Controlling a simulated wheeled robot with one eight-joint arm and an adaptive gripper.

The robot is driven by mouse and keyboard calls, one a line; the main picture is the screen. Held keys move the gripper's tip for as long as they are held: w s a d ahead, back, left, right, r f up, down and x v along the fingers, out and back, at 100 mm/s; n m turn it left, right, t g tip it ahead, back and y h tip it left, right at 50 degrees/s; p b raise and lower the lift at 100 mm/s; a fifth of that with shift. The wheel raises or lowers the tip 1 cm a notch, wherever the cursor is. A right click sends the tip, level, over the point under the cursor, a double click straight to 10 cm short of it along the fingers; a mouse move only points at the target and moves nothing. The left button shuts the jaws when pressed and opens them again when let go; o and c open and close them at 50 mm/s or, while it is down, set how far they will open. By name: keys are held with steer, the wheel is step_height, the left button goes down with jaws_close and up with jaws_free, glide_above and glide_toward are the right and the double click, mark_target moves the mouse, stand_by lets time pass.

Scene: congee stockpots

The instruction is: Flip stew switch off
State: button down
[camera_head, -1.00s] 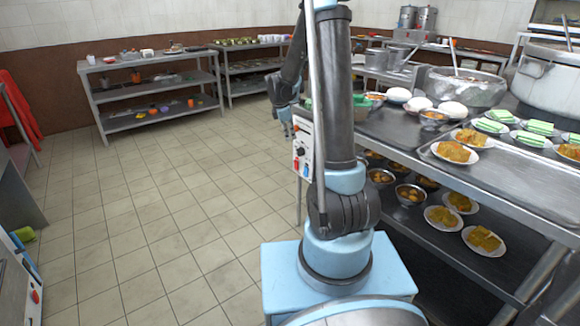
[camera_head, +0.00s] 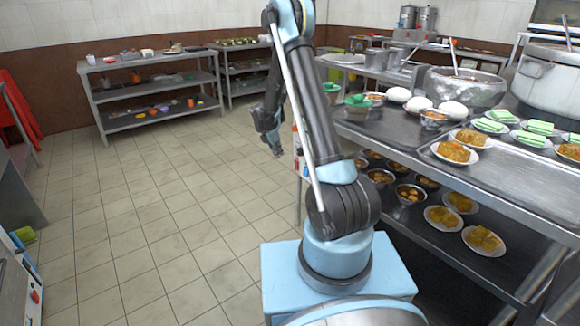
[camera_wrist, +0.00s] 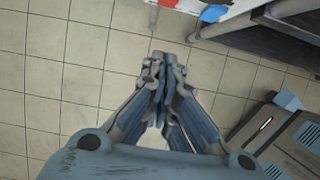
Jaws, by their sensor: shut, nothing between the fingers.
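The white switch panel (camera_wrist: 238,8) shows only as a strip at the top edge of the wrist view, with a red part (camera_wrist: 165,3) and a blue part (camera_wrist: 213,13) on it. I cannot tell which one is the stew switch or how it is set. In the head view my arm hides most of the panel at the end of the steel counter. My gripper (camera_head: 276,150) hangs over the floor, left of the counter's end. In the wrist view my gripper (camera_wrist: 163,62) is shut and empty, its fingertips apart from the panel.
The steel counter (camera_head: 400,138) on the right bears bowls, plates of food and pots. Its lower shelf (camera_head: 400,215) holds several bowls and plates. A shelf rack (camera_head: 150,93) stands at the back left. The tiled floor (camera_head: 150,200) to the left is clear.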

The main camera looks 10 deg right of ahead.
mark_target(296, 165)
steer(key=shift+f, duration=0.1)
stand_by(0.3)
steer(key=w+d+f, duration=0.4)
steer(key=d+f, duration=0.2)
steer(key=f, duration=0.2)
steer(key=shift+d+f, duration=0.3)
steer(key=shift+f, duration=0.1)
stand_by(0.4)
steer(key=shift+w+d+r, duration=0.2)
steer(key=shift+d, duration=0.2)
steer(key=shift+w+d+r, duration=0.1)
steer(key=shift+r, duration=0.15)
